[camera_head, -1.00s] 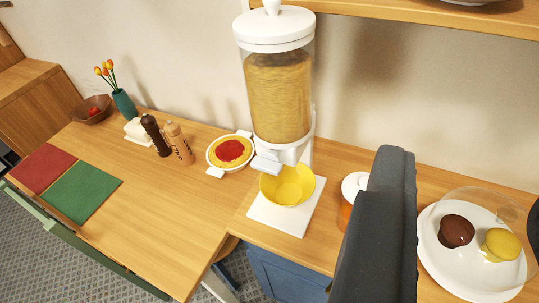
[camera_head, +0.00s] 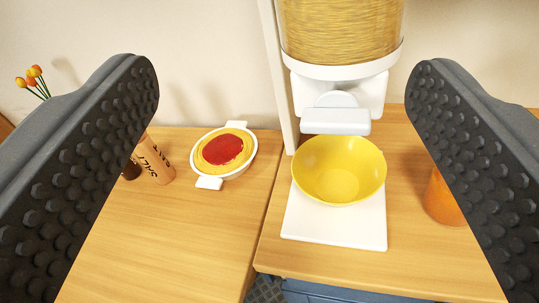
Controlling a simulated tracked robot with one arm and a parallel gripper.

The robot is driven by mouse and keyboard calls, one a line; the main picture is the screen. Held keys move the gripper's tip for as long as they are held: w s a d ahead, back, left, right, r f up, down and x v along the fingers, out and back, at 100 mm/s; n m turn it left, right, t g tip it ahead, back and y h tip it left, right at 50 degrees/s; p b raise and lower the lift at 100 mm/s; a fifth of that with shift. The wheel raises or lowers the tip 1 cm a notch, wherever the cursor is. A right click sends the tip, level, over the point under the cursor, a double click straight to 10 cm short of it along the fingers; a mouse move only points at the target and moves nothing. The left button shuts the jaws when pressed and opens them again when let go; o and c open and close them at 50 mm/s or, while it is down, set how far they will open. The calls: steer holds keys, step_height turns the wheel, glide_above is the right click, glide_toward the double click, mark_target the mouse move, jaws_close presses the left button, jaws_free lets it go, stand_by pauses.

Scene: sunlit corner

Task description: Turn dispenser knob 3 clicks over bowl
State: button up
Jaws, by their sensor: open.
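The dispenser (camera_head: 341,70) stands on the counter, its clear hopper full of yellow pasta-like pieces and cut off by the top of the view. Its white knob (camera_head: 336,121) sticks out at the front below the hopper. The yellow bowl (camera_head: 338,170) sits on the white base (camera_head: 334,226) under the knob and looks empty. My gripper (camera_head: 282,85) is open and empty, with its dark studded fingers at the left and right of the view. The knob lies between the fingers in the picture, farther off, and nothing touches it.
A white dish of pasta with red sauce (camera_head: 225,151) stands left of the dispenser. A salt mill (camera_head: 154,160) is partly behind the left finger. An orange jar (camera_head: 441,201) is partly behind the right finger. Orange flowers (camera_head: 35,75) show at far left.

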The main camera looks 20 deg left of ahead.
mark_target(334, 128)
step_height(334, 128, down, 11)
steer(key=s+t+h, duration=0.1)
steer(key=s+h, duration=0.1)
steer(key=h, duration=0.2)
steer(key=shift+m, duration=0.3)
steer(key=w+b, duration=0.1)
steer(key=w, duration=0.3)
steer(key=w+b, duration=0.1)
steer(key=w, duration=0.3)
steer(key=w+d, duration=0.1)
steer(key=w, duration=0.4)
steer(key=shift+w+r+b, duration=0.1)
steer(key=shift+r+b, duration=0.05)
steer(key=shift+b, duration=0.25)
steer(key=c, duration=1)
